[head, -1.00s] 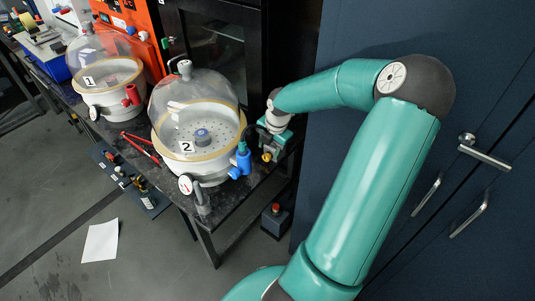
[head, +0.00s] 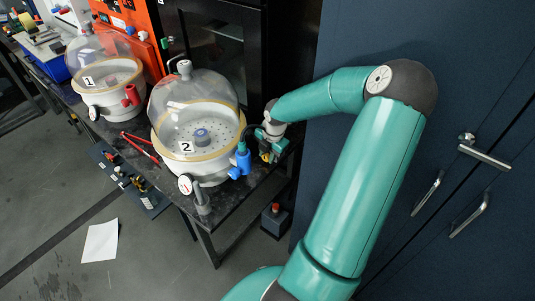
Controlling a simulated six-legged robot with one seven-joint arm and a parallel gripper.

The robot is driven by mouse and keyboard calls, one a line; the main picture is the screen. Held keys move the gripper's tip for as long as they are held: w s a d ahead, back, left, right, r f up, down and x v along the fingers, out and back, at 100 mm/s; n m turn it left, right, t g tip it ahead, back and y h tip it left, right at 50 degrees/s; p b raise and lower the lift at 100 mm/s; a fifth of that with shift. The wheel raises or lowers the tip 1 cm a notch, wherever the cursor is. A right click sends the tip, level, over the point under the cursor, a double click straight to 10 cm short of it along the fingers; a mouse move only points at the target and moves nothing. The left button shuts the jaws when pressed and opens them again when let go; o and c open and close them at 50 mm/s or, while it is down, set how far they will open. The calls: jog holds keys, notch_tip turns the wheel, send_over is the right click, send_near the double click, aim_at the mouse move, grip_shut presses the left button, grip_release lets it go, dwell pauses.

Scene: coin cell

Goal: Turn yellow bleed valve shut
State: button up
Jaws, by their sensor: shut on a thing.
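The yellow bleed valve (head: 265,157) shows as a small yellow patch at the right side of desiccator 2 (head: 200,125), just right of a blue valve (head: 242,158). My gripper (head: 267,153) is at the yellow valve, reaching in from the right, and is shut on it. The fingers are small and partly hidden here, so the valve's exact angle cannot be read.
Desiccator 1 (head: 105,80) with a red valve (head: 131,96) stands further left on the dark bench (head: 232,207). A gauge (head: 186,185) sits at the front of desiccator 2. Dark cabinets (head: 475,100) stand to the right.

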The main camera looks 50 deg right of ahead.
jog(key=g, duration=0.2)
jog(key=shift+w+g, duration=0.3)
jog(key=shift+g, duration=0.9)
jog(key=o, duration=1)
jog(key=shift+c, duration=0.2)
